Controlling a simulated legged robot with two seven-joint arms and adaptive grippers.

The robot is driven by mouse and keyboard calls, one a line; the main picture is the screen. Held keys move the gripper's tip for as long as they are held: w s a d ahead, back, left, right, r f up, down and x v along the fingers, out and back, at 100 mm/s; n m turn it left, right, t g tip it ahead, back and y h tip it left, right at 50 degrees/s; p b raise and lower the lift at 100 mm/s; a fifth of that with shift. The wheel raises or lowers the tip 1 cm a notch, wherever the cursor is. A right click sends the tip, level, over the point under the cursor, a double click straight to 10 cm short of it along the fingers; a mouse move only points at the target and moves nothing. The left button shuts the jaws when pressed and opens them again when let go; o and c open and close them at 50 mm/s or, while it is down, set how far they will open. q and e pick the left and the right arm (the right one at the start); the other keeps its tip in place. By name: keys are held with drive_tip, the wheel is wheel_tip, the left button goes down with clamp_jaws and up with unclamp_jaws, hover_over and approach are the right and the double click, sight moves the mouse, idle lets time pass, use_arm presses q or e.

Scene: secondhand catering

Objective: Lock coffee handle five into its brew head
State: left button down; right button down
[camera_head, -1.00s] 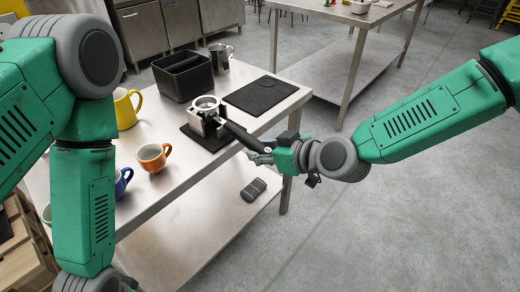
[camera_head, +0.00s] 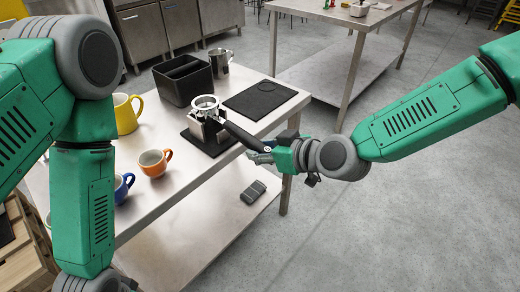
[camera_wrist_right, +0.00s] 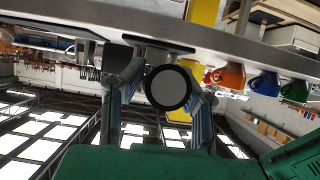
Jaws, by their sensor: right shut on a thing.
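The coffee handle (camera_head: 243,136) has a black grip and a metal ring-shaped basket (camera_head: 206,102). My right gripper (camera_head: 264,152) is shut on the outer end of the grip, beside the table's edge. The basket is at the top of a metal stand (camera_head: 196,128) on a dark mat; whether they still touch is unclear. In the right wrist view, the grip's round end (camera_wrist_right: 168,88) sits between the two fingers of my right gripper (camera_wrist_right: 165,100). No number is readable on the handle. No brew head is recognisable. My left arm is at the left, its gripper out of frame.
On the steel table (camera_head: 180,196) are a black bin (camera_head: 184,82), a metal jug (camera_head: 221,62), a flat black mat (camera_head: 259,100), and yellow (camera_head: 126,114), orange (camera_head: 154,163) and blue (camera_head: 122,187) cups. A dark object (camera_head: 253,191) lies on the lower shelf. The floor at right is clear.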

drive_tip(key=shift+r+p, duration=1.9)
drive_tip(key=shift+r, duration=0.95)
drive_tip(key=shift+f, duration=0.1)
